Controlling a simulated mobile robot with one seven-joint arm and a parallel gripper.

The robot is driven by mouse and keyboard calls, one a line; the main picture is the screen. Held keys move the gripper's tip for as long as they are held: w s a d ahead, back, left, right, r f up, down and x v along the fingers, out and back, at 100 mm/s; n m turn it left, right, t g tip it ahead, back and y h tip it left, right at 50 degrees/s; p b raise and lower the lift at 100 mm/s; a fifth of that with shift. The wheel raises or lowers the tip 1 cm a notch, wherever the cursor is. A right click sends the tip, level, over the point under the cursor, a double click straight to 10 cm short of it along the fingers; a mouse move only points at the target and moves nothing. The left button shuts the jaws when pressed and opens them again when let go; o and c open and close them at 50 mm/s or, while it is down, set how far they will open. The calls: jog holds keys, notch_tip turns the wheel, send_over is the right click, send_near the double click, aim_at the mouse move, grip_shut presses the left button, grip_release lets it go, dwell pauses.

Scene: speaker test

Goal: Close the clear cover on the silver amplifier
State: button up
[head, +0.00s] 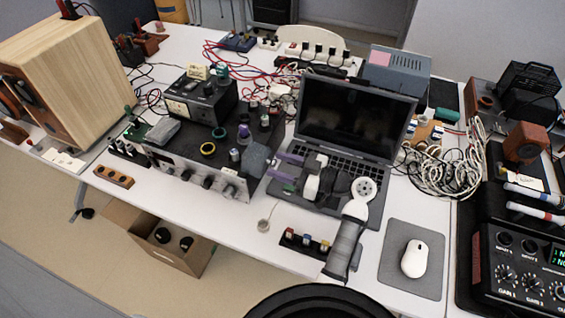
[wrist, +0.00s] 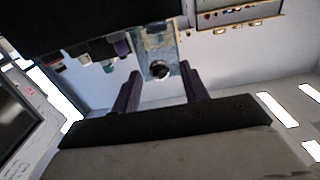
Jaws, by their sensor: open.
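The silver amplifier (head: 212,183) is at the left middle of the table, with a silver knobbed front and a dark top loaded with objects. A grey, partly see-through panel (head: 256,160) at its right front corner looks like the clear cover; it seems raised. In the wrist view the bluish cover (wrist: 157,42) lies beyond my fingers, with a dark round knob (wrist: 160,70) at its near end. My gripper (head: 274,166) is open, its purple fingers just right of the cover. In the wrist view my fingers (wrist: 160,72) frame the knob; contact is unclear.
A laptop (head: 352,120) stands open behind my arm. Tape rolls (head: 208,149) and a black meter box (head: 200,98) crowd the amplifier top. A small switch strip (head: 304,243) and a mouse (head: 414,258) lie in front. Bare white table (head: 245,232) shows before the amplifier.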

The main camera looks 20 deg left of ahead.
grip_shut()
